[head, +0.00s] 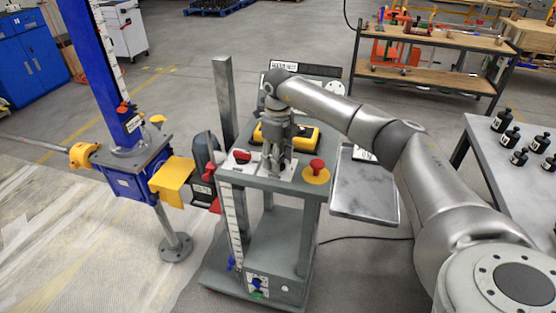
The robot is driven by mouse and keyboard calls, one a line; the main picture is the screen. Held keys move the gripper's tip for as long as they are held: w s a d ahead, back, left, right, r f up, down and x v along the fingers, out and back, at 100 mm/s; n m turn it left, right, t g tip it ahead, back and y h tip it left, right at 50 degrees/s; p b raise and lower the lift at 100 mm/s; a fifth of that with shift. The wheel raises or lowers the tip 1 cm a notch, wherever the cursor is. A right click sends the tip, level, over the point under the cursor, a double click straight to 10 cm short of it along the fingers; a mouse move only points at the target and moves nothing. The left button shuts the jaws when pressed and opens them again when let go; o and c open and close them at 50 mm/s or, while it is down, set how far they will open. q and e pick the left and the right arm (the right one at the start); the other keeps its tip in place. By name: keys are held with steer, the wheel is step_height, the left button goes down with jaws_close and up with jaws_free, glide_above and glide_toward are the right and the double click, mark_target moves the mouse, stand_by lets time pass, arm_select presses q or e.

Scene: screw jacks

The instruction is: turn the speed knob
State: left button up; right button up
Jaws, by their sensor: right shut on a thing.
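My right gripper (279,170) points straight down onto the top panel of the grey control cart (230,177). It is shut on the speed knob, which its fingers hide, over a pale plate between a red switch (242,156) and a red mushroom button (317,166) on a yellow base. How far the knob is turned cannot be seen. My left gripper is not in view.
A yellow handheld box (301,139) lies just behind the gripper. A blue screw jack (128,178) with yellow guards stands left of the cart. A side tray (364,195) is at the right, near a table (480,150) with black bottles.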

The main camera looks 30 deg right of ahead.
steer(key=shift+n+b, duration=0.4)
steer(key=shift+n, duration=1.2)
steer(key=shift+r+n, duration=0.1)
steer(key=shift+n, duration=0.2)
steer(key=o, duration=1)
step_height(320, 180, up, 12)
steer(key=shift+f, duration=0.1)
